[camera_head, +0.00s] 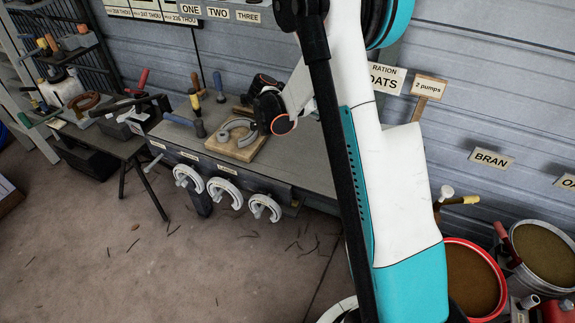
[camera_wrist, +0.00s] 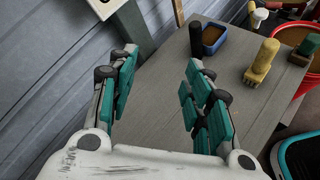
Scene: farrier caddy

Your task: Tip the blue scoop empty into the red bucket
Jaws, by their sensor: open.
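In the wrist view the blue scoop (camera_wrist: 214,47) lies on a grey bench top beyond my right finger, with brown contents inside. A dark upright piece at its left looks like its handle. My gripper (camera_wrist: 162,60) is open and empty, its fingers wide apart over the bench, short of the scoop and to its left. The red bucket (camera_wrist: 311,84) is partly cut off at the upper right, past the bench edge. In the head view the red bucket (camera_head: 469,241) stands at lower right, holding brown feed, partly behind my arm. There I cannot make out the scoop or my gripper.
A tan brush (camera_wrist: 261,64) and a dark green brush (camera_wrist: 305,48) stand right of the scoop. A corrugated wall (camera_wrist: 50,70) rises at the left. In the head view a second feed bucket (camera_head: 514,226) stands beside the red one, and a workbench (camera_head: 312,160) carries a horseshoe on a board.

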